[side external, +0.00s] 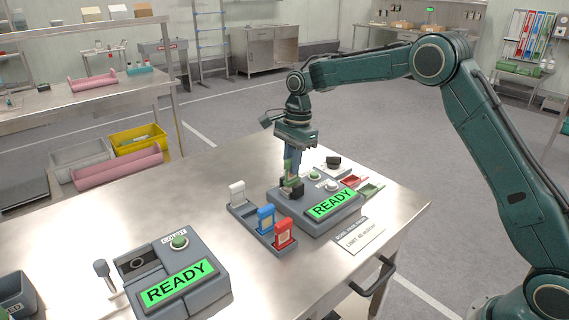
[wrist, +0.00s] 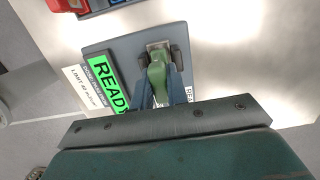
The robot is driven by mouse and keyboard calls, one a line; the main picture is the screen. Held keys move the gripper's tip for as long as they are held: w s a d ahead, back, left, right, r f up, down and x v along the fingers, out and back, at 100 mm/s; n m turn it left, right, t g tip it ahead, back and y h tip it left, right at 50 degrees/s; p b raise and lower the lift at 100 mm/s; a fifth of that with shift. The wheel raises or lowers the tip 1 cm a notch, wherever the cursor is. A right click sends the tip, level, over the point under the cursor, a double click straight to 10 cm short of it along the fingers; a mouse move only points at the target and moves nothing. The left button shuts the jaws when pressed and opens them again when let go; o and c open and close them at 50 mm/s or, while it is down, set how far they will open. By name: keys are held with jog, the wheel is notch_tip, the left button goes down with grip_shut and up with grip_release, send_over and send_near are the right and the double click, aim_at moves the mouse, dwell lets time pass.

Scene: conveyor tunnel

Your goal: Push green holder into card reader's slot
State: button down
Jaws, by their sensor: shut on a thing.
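The card reader (side external: 289,223) is a grey box on the steel table with a green READY screen; it also shows in the wrist view (wrist: 131,42). Its dark slot block (side external: 291,187) is at the back left of its top. My gripper (side external: 292,165) points down over that block, shut on the green holder (side external: 287,168). In the wrist view the green holder (wrist: 157,76) sits between my fingers (wrist: 160,88), its lower end at the slot between two dark cheeks. How deep it sits in the slot is hidden.
A grey rack (side external: 244,214) with white, blue and red holders stands left of the reader. Small red and green trays (side external: 371,189) lie at its right. Another READY device (side external: 176,270) is at front left. A sign plate (side external: 360,236) lies in front.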

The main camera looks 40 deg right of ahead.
jog(key=shift+f, duration=1.35)
jog(key=c, duration=1.3)
grip_release()
jog(key=shift+r, duration=0.1)
jog(key=shift+d+r, duration=0.25)
jog(key=shift+r, duration=1.7)
jog(key=shift+d+r, duration=0.2)
jog(key=shift+r, duration=1.75)
jog(key=shift+d+r, duration=0.25)
jog(key=shift+r, duration=1.7)
